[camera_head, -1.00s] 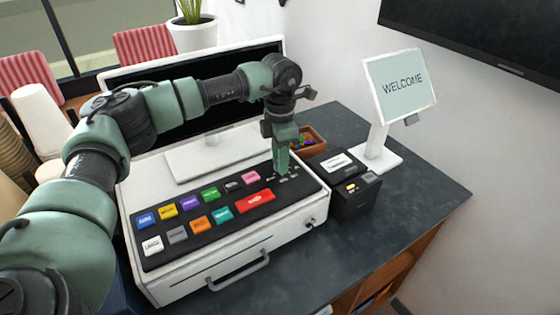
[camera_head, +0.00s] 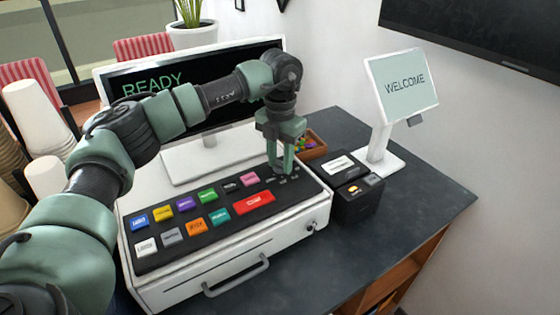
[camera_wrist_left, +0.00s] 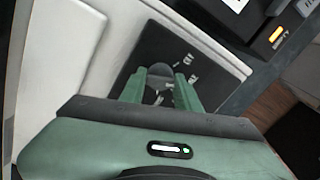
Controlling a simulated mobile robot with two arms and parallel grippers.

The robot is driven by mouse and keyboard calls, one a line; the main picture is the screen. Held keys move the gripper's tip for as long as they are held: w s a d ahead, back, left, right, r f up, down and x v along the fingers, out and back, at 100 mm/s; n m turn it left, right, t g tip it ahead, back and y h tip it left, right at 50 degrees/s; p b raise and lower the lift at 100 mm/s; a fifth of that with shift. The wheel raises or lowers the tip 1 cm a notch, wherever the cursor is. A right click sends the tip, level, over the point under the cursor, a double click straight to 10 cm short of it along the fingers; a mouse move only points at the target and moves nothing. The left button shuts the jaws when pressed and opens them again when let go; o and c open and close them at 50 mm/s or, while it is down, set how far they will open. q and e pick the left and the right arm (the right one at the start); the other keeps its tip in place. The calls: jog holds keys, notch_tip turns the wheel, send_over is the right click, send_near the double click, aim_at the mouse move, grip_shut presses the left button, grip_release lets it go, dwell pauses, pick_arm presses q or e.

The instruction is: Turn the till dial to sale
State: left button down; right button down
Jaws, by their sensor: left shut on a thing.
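The till (camera_head: 300,221) is a white box with a black key panel of coloured keys and a drawer handle. Its dial (camera_wrist_left: 161,73) is a dark knob at the panel's right end, with small white marks around it. My left gripper (camera_head: 284,172) points down at that end and is shut on the dial; in the left wrist view its two green fingers (camera_wrist_left: 160,90) sit on either side of the knob. The till screen (camera_head: 150,84) reads READY in green. The dial is mostly hidden by the fingers in the head view. My right gripper is not in view.
A black printer (camera_head: 355,200) stands right of the till, near a WELCOME display (camera_head: 403,82). A small tray (camera_head: 314,141) of colourful items is behind the gripper. White cups (camera_head: 38,110) stand at left. The counter at front right is clear.

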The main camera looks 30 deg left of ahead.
aim_at(281, 161)
pick_arm(q)
jog(key=shift+r, duration=0.1)
dwell(0.3)
jog(key=c, duration=1)
grip_release()
notch_tip(281, 161, up, 7)
jog(key=shift+w+d+f+b, duration=0.1)
jog(key=shift+f+b, duration=0.1)
jog(key=shift+b, duration=1)
jog(key=shift+r, duration=0.55)
jog(key=shift+f, duration=0.1)
